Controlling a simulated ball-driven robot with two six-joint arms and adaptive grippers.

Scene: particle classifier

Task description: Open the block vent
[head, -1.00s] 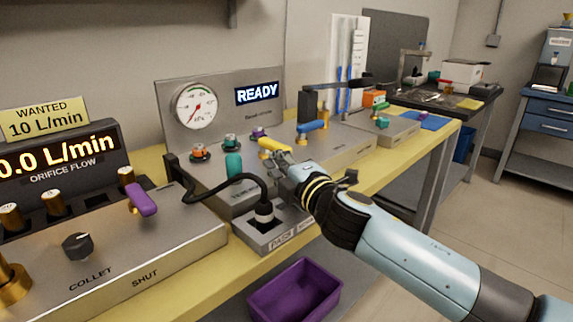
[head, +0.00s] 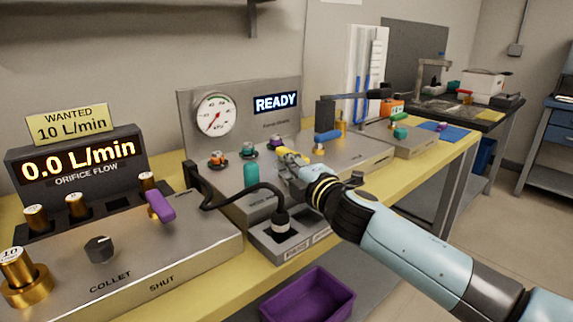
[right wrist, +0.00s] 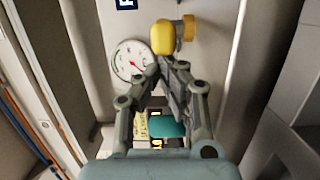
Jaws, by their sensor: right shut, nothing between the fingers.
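A yellow lever handle (head: 291,155) sits on top of the metal block (head: 345,158) below the READY display. My right gripper (head: 286,171) is just in front of this handle, with its arm reaching in from the right. In the right wrist view the rounded yellow end (right wrist: 163,38) lies just beyond the shut fingertips (right wrist: 167,66). The fingers hold nothing; whether they touch the handle I cannot tell. No label naming the block vent is legible. The left gripper is out of view.
A pressure gauge (head: 215,115) and READY display (head: 276,103) stand behind. A teal knob (head: 251,175) and black hose (head: 235,195) are left of my gripper. A blue lever (head: 327,136) is to its right. A purple bin (head: 308,296) is below the bench edge.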

